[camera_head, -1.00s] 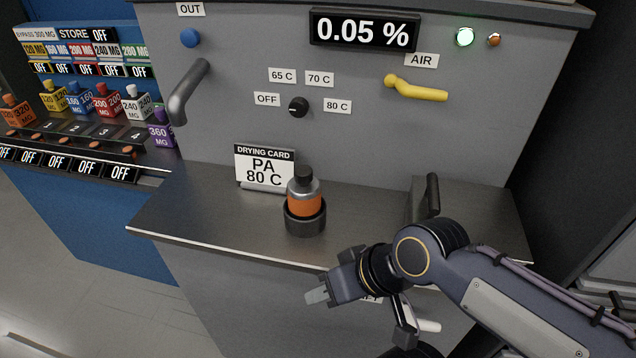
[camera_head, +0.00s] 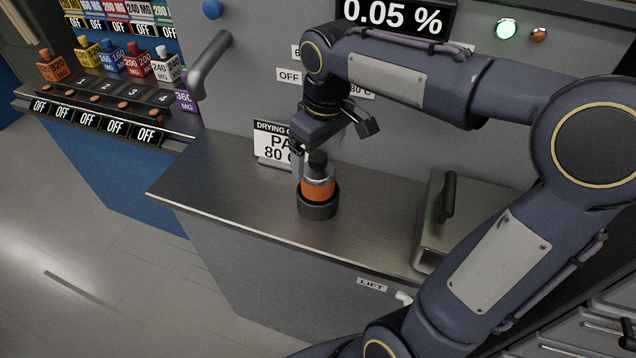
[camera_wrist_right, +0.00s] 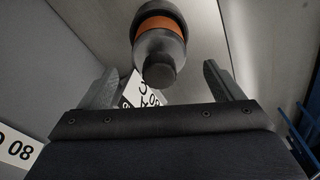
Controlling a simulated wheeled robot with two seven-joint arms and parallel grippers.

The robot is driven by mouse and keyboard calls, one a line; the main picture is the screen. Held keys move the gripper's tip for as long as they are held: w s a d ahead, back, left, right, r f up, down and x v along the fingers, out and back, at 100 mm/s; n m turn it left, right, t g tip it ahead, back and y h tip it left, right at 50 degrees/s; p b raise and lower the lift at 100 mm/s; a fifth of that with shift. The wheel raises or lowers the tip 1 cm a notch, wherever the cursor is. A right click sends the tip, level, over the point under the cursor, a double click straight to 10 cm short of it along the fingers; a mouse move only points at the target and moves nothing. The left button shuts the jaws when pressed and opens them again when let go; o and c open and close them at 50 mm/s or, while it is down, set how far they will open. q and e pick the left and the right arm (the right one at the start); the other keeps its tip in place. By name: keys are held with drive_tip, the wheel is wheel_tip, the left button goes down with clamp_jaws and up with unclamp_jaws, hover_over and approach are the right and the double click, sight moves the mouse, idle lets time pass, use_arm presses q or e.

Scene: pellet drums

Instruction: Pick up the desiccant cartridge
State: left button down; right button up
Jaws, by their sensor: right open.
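The desiccant cartridge (camera_head: 318,188) has an orange body, a grey shoulder and a black cap. It stands upright in a dark round holder (camera_head: 318,208) on the metal shelf. My right gripper (camera_head: 316,150) is above the cartridge, pointing down, its fingers at about the height of the cap. In the right wrist view the cartridge (camera_wrist_right: 160,45) shows beyond and between the two open fingers (camera_wrist_right: 160,88), with nothing held. My left gripper is not in view.
A drying card (camera_head: 270,146) stands behind the cartridge, partly hidden by my gripper. A metal box with a black handle (camera_head: 448,195) is on the shelf to the right. A grey lever handle (camera_head: 208,65) sticks out at the left. The shelf's left part (camera_head: 215,178) is clear.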

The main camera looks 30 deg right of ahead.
sight(317, 168)
drive_tip(key=f, duration=0.4)
drive_tip(key=shift+w+f, duration=0.2)
drive_tip(key=shift+f, duration=0.2)
drive_tip(key=shift+r, duration=0.1)
drive_tip(key=c, duration=1.3)
